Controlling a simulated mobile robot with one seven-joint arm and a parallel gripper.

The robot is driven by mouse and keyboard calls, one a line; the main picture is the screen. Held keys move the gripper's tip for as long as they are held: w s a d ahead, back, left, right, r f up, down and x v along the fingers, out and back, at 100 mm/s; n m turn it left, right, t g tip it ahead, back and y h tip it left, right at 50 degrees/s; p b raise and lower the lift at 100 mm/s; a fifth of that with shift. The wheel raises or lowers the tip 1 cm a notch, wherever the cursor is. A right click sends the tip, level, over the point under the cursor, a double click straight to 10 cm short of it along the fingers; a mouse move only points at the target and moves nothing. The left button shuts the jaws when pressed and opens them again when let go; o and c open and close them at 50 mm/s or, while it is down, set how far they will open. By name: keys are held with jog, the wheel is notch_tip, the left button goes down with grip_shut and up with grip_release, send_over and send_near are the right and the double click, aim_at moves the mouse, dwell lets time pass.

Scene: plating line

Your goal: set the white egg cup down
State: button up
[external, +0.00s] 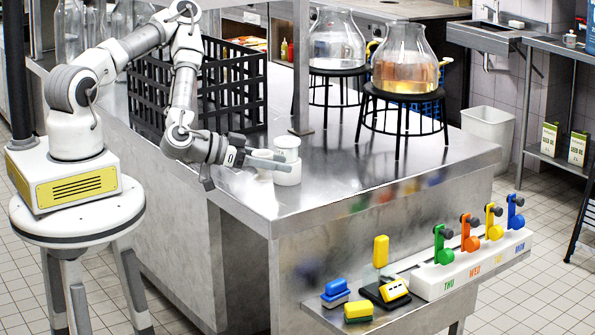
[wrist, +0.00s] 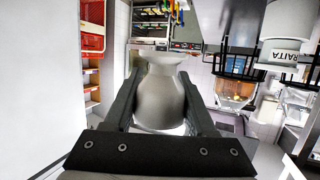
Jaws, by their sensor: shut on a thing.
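The white egg cup (wrist: 160,95) is between the two fingers of my gripper (wrist: 160,108) in the wrist view, which looks upside down. It has a rounded bowl and a narrow waist with a flared foot toward the top of that picture. The fingers are shut on the bowl from both sides. In the external view my gripper (external: 268,160) is low over the near part of the steel counter (external: 330,190), with a white form (external: 287,146) at its fingertips. I cannot tell whether the cup's foot touches the counter.
A white tub marked RAITA (wrist: 285,45) shows in the wrist view. A black crate (external: 235,85) stands behind my arm. Glass flasks, one with amber liquid (external: 404,72), stand on black stands (external: 402,98). The counter's front right is clear. A lower shelf holds coloured levers (external: 475,240).

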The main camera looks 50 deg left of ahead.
send_over(283, 201)
notch_tip(283, 201, down, 6)
jog(key=shift+w+b, duration=0.1)
jog(key=shift+b, duration=0.35)
jog(key=shift+f, duration=1.85)
jog(key=shift+f, duration=0.1)
jog(key=shift+f, duration=0.15)
jog(key=o, duration=1.4)
jog(key=shift+c, duration=0.2)
